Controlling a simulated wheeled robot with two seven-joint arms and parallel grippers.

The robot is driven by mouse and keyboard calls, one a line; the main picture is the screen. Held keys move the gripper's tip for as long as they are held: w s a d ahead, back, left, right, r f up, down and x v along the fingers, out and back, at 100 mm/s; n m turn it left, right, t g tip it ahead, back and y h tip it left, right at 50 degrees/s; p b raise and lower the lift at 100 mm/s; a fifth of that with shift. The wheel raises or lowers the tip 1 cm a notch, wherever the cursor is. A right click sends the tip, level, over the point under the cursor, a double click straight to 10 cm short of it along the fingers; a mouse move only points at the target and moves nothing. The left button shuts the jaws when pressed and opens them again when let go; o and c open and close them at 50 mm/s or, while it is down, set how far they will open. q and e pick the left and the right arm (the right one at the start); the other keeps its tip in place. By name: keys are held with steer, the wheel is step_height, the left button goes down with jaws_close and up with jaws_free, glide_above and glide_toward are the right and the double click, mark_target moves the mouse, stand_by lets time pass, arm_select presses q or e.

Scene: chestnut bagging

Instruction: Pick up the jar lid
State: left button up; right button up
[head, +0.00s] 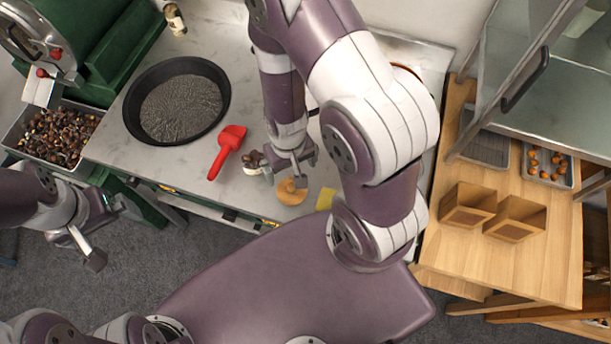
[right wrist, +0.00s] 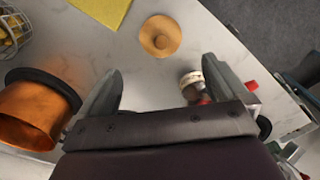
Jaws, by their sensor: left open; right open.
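The jar lid, a round tan disc with a small knob, lies on the pale counter near its front edge in the head view (head: 288,196). It shows whole in the right wrist view (right wrist: 158,45), ahead of the fingertips. My right gripper (head: 290,172) is open and empty, close to the lid in the head view; it also shows in the right wrist view (right wrist: 168,82). A small jar with dark contents (head: 254,163) stands left of the lid, partly hidden by a finger in the wrist view (right wrist: 190,80). My left gripper (head: 106,231) is open and empty, off the counter's front.
A black pan (head: 134,108) and red scoop (head: 228,150) lie left of the lid. A yellow cloth (head: 325,199) lies close right of it. A copper pot (right wrist: 30,118) shows in the wrist view.

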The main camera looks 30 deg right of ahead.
mark_target(291, 186)
steer(key=f+b, duration=0.1)
steer(key=f, duration=0.1)
steer(key=f+b, duration=0.1)
steer(key=f, duration=0.1)
steer(key=f+b, duration=0.1)
steer(key=f, duration=0.1)
steer(key=shift+w+a+f, duration=0.15)
steer(key=shift+a+f, duration=0.15)
steer(key=shift+f, duration=0.05)
steer(key=shift+w+f, duration=0.1)
steer(key=shift+f, duration=0.2)
steer(key=f, duration=0.1)
steer(key=f+b, duration=0.1)
steer(key=f, duration=0.2)
steer(key=shift+s+d+f+b, duration=0.1)
steer(key=shift+s+d+b, duration=0.1)
steer(key=shift+d+b, duration=0.15)
steer(key=shift+f, duration=0.3)
arm_select(q)
steer(key=f, duration=0.5)
steer(key=shift+w+a+f, duration=0.2)
steer(key=shift+a+f, duration=0.1)
steer(key=shift+f, duration=0.1)
arm_select(e)
steer(key=shift+w+a, duration=0.15)
steer(key=c, duration=0.8)
